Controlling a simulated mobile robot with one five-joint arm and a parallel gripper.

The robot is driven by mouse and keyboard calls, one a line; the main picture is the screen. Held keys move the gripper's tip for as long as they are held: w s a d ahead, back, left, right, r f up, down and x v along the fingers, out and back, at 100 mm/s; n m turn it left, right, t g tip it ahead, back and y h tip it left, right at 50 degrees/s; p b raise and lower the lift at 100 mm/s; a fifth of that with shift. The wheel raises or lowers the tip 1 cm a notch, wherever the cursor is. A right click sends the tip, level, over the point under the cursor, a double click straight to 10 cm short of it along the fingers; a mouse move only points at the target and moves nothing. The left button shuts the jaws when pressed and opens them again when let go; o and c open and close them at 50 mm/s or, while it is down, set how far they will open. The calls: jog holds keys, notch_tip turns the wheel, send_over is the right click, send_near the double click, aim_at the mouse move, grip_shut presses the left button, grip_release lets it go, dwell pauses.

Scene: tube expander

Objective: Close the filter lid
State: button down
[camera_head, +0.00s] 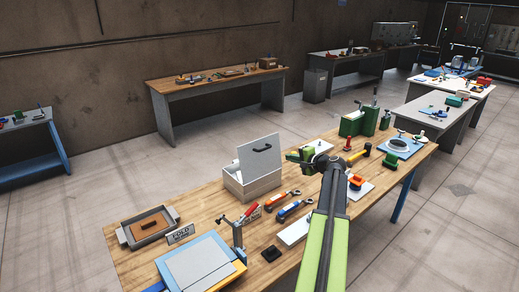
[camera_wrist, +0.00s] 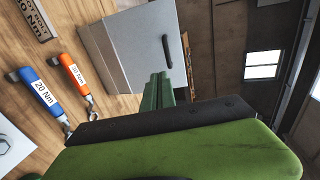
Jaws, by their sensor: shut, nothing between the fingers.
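The filter lid (camera_head: 260,158) is a light grey panel with a black handle. It stands raised, nearly upright, at the back of a pale box (camera_head: 252,184) on the wooden workbench. The lid also shows in the wrist view (camera_wrist: 142,50), with its dark handle facing my camera. My green gripper (camera_head: 297,156) is just right of the lid in the head view, at about the height of its lower part. In the wrist view its dark green fingers (camera_wrist: 158,90) are together and empty, pointing toward the lid. I cannot tell whether they touch it.
Orange-handled and blue-handled torque wrenches (camera_head: 276,201) lie in front of the box. A green block (camera_head: 353,122) and a hammer (camera_head: 358,154) are to the right.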

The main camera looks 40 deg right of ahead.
jog(key=shift+s+d+r, duration=0.1)
jog(key=r+b+x, duration=0.1)
jog(key=b+x, duration=0.2)
jog(key=x, duration=1.1)
jog(key=shift+w, duration=0.25)
